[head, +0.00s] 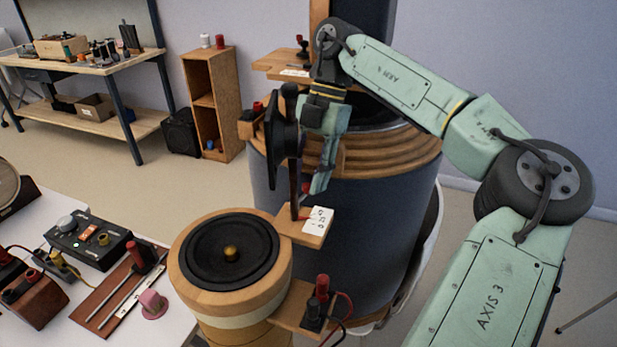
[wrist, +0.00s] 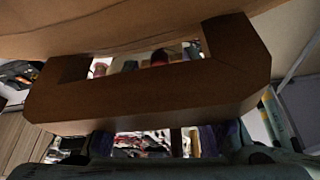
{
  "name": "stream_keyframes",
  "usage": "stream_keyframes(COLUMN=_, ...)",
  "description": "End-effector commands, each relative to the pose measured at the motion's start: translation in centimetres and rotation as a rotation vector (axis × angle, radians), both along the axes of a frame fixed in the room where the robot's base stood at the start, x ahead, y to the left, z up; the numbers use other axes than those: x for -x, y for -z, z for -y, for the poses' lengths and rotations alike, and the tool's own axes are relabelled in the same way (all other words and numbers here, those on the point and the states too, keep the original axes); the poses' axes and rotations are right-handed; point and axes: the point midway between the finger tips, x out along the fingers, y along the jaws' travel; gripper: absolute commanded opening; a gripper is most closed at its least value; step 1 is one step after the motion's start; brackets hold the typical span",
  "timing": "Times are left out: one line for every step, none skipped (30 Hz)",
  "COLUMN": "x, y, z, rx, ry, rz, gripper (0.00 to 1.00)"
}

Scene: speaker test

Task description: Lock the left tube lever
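A wooden tab (head: 288,232) with a white marked card (head: 318,221) sticks out beside the front speaker. A thin dark upright piece (head: 294,190) stands at this tab; I cannot tell whether it is the lever. My gripper (head: 318,188) points down just above and behind the tab, near that piece. Contact cannot be told, and whether the fingers are apart or shut is unclear. In the wrist view a brown wooden bracket (wrist: 150,100) fills the middle, close to the camera, and hides most of what lies beyond.
The front round speaker (head: 230,250) has a black cone. A large dark cylinder (head: 340,240) with wooden rings stands behind it. A second tab with red and black terminals (head: 318,303) is at the front. A white table (head: 180,325) with a control box (head: 90,243) is at left.

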Motion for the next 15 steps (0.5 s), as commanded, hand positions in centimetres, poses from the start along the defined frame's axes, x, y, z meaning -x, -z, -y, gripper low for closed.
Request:
stream_keyframes(x=-0.1, y=-1.0, z=0.0, rx=0.000, ry=0.001, rz=0.004, gripper=0.35)
stream_keyframes(x=0.0, y=-1.5, z=-0.1, rx=0.000, ry=0.001, rz=0.004, gripper=0.35)
stream_keyframes(x=-0.1, y=-2.4, z=-0.1, rx=0.000, ry=0.001, rz=0.004, gripper=0.35)
stream_keyframes(x=-0.1, y=-3.0, z=-0.1, rx=-0.001, ry=0.001, rz=0.004, gripper=0.35)
stream_keyframes(x=-0.1, y=-3.6, z=0.0, rx=-0.001, ry=0.001, rz=0.004, gripper=0.35)
stream_keyframes(x=-0.1, y=-4.4, z=0.0, rx=-0.001, ry=0.001, rz=0.004, gripper=0.35)
stream_keyframes(x=-0.1, y=-5.0, z=-0.1, rx=-0.001, ry=0.001, rz=0.004, gripper=0.35)
stream_keyframes(x=-0.1, y=-5.5, z=-0.1, rx=0.000, ry=0.001, rz=0.003, gripper=0.35)
stream_keyframes(x=0.0, y=-6.2, z=-0.1, rx=-0.001, ry=0.000, rz=0.002, gripper=0.35)
stream_keyframes(x=0.0, y=-6.6, z=-0.1, rx=-0.002, ry=0.000, rz=0.003, gripper=0.35)
stream_keyframes(x=-0.1, y=-7.1, z=0.0, rx=0.000, ry=0.002, rz=0.003, gripper=0.35)
stream_keyframes(x=0.0, y=-7.5, z=0.0, rx=0.001, ry=0.001, rz=0.002, gripper=0.35)
stream_keyframes(x=0.0, y=-7.8, z=0.0, rx=0.000, ry=0.001, rz=0.001, gripper=0.35)
stream_keyframes(x=0.0, y=-8.1, z=0.0, rx=-0.001, ry=0.002, rz=0.002, gripper=0.35)
stream_keyframes(x=0.0, y=-8.4, z=0.0, rx=-0.001, ry=0.002, rz=0.002, gripper=0.35)
